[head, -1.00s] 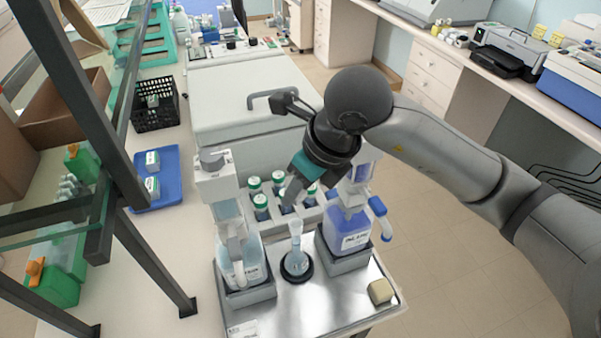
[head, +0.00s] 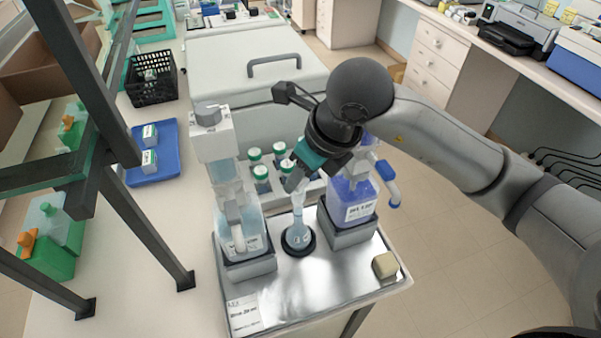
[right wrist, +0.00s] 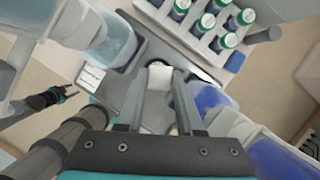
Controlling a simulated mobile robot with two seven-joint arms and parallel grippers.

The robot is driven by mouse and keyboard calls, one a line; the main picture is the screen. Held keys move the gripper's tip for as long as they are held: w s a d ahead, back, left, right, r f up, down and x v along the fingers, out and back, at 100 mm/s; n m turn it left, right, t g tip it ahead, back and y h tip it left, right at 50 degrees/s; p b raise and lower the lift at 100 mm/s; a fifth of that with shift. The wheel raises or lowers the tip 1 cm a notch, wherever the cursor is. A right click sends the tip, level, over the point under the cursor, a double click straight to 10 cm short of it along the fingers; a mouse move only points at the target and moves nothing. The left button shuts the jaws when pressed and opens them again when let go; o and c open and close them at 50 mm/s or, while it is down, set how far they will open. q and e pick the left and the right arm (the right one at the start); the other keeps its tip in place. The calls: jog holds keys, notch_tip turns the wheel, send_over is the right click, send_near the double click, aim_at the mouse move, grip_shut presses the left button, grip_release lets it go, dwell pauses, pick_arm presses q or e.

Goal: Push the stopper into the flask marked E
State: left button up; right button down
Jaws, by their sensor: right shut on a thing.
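The flask (head: 298,236) is clear with pale blue liquid. It stands upright in a dark round ring on the metal tray, and the mark on its front looks like an E. My right gripper (head: 296,184) is directly above its neck, pointing down. In the right wrist view my right gripper (right wrist: 160,92) is shut on a whitish piece, seemingly the stopper (right wrist: 158,78). The fingers hide most of the stopper in the head view. I cannot tell whether it is inside the flask's mouth or just at it.
A dispenser bottle (head: 236,225) stands close left of the flask, and a blue-liquid bottle (head: 352,205) close right. Green-capped vials (head: 262,173) stand in a rack behind. A beige block (head: 385,265) lies at the tray's right. The tray front (head: 305,293) is clear.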

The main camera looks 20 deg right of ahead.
jog(key=shift+f+b, duration=0.2)
jog(key=shift+b, duration=0.4)
dwell(1.3)
jog(key=shift+f+b, duration=0.65)
jog(key=shift+b, duration=0.3)
dwell(0.7)
dwell(0.4)
jog(key=shift+c, duration=0.3)
grip_release()
jog(key=shift+r+p, duration=1.9)
jog(key=shift+r, duration=1.2)
jog(key=shift+c, duration=0.3)
